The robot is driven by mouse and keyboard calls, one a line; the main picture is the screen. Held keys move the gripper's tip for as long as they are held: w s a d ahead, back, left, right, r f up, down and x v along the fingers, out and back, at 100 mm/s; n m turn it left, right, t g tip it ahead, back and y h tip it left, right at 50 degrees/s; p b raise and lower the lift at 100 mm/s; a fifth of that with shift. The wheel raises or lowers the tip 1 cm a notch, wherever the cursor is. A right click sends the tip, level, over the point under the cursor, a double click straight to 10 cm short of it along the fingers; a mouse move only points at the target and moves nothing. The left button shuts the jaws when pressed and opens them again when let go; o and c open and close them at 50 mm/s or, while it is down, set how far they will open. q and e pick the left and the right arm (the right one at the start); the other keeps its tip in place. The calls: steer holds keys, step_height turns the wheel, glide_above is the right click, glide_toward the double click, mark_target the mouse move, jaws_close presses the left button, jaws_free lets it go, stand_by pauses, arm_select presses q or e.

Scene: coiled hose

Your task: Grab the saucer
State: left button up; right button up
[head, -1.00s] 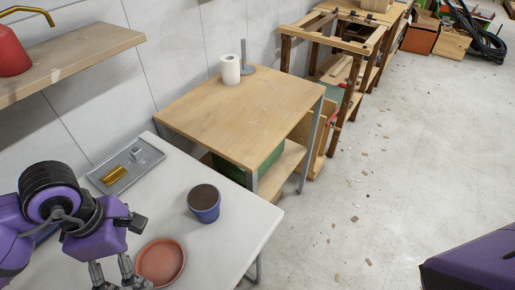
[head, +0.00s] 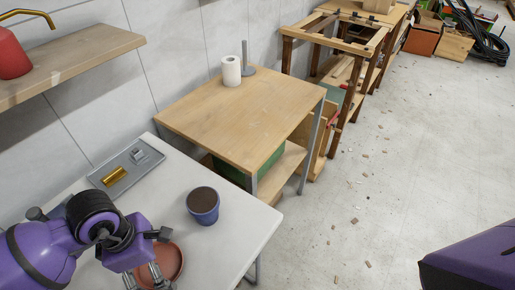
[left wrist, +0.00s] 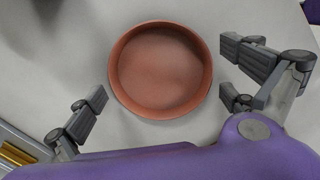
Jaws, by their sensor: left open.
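The saucer is a round terracotta dish with a raised rim (head: 174,259), on the white table. In the head view my left gripper (head: 149,278) partly covers it. In the left wrist view the whole saucer (left wrist: 160,70) shows between my spread fingers, nearer the top of the picture. My left gripper (left wrist: 167,100) is open and empty, with a gap between the saucer and the left finger. The right finger is close to the rim; I cannot tell whether it touches. My right gripper is not in view.
A blue pot with dark contents (head: 203,205) stands on the white table (head: 235,235) to the saucer's upper right. A grey tray (head: 148,158) with a brass cylinder (head: 115,176) lies behind. A wooden table (head: 240,115) stands beyond.

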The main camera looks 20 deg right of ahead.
arm_select(q)
steer(key=shift+c, duration=0.5)
steer(key=c, duration=0.9)
